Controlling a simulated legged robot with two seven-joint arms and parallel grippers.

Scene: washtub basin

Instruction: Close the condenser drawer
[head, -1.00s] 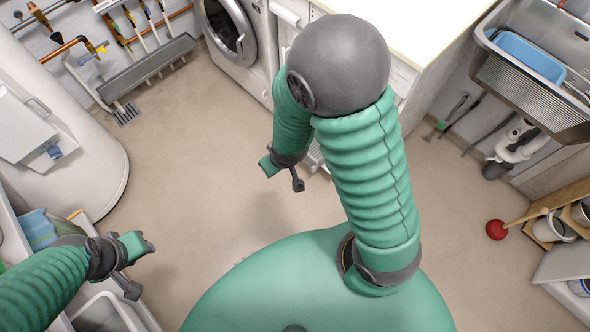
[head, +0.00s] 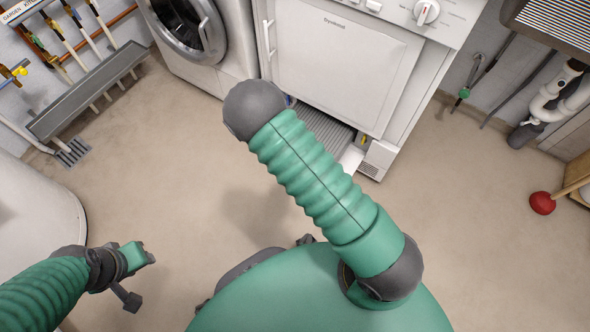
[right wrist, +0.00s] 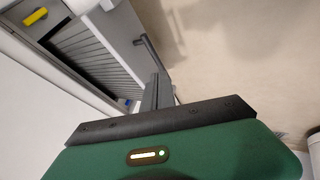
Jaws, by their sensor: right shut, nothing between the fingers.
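The condenser drawer (head: 330,132) sits low in the front of the white dryer (head: 345,65). It stands pulled out, with its grey ribbed top exposed and part of its white front (head: 352,158) showing; my right arm covers some of it. The ribbed drawer also shows at the upper left of the right wrist view (right wrist: 97,62). My right gripper (right wrist: 156,90) is shut and empty beside it; I cannot tell whether they touch. In the head view my arm hides most of that gripper. My left gripper (head: 140,276) is over the floor at lower left, away from the drawer; its jaw state is unclear.
A washing machine (head: 187,35) stands left of the dryer. A grey trough (head: 85,92) and pipes are at upper left. The floor (head: 170,160) between is open.

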